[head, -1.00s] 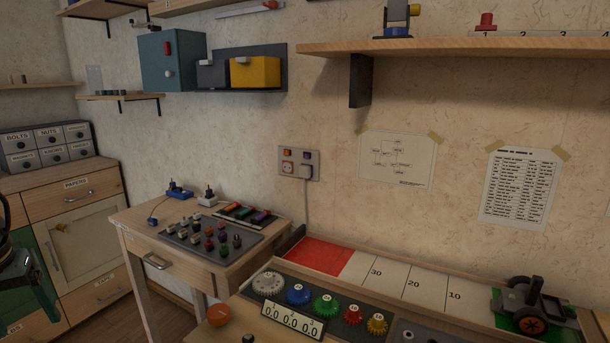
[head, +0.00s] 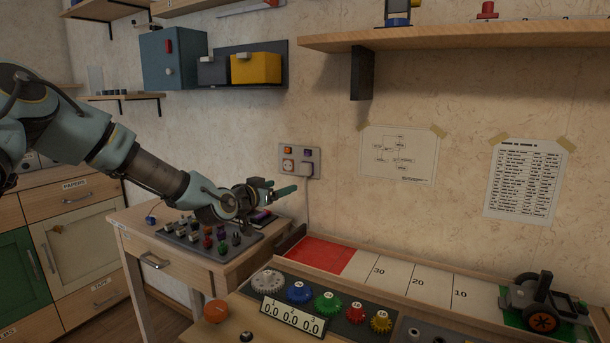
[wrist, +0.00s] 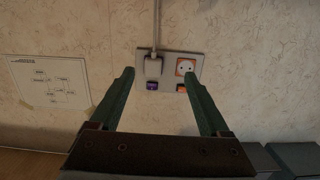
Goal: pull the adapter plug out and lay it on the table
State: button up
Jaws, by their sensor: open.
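The pale adapter plug (head: 307,170) sits in the right socket of the grey wall panel (head: 315,154), with a cable hanging down the wall. In the wrist view, which looks inverted, the adapter plug (wrist: 154,66) is at the panel's left and its cable runs upward.
A dark board (head: 190,240) with several coloured knobs covers much of the table. An empty orange-rimmed socket (wrist: 186,67) and coloured switches share the panel. A wooden shelf (head: 450,43) juts out at upper right. A long board with a red field (head: 318,255) lies right of the table.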

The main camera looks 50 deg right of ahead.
aim_at(303, 170)
jog(key=shift+s+d+r+h, duration=0.15)
jog(key=shift+d+r+h, duration=0.15)
jog(key=shift+d+r, duration=0.25)
jog(key=shift+s+d+r+h, duration=0.15)
jog(key=shift+d+r+h, duration=0.15)
jog(key=shift+d+r, duration=0.2)
jog(key=shift+d+f, duration=0.1)
jog(key=shift+d, duration=0.05)
jog(key=b+x, duration=0.1)
jog(key=x, duration=0.6)
jog(key=shift+w+d+f, duration=0.15)
jog(key=shift+d, duration=0.15)
jog(key=shift+w+d, duration=0.15)
jog(key=shift+d, duration=0.35)
jog(key=shift+b, duration=0.85)
jog(key=shift+c, duration=0.2)
grip_shut()
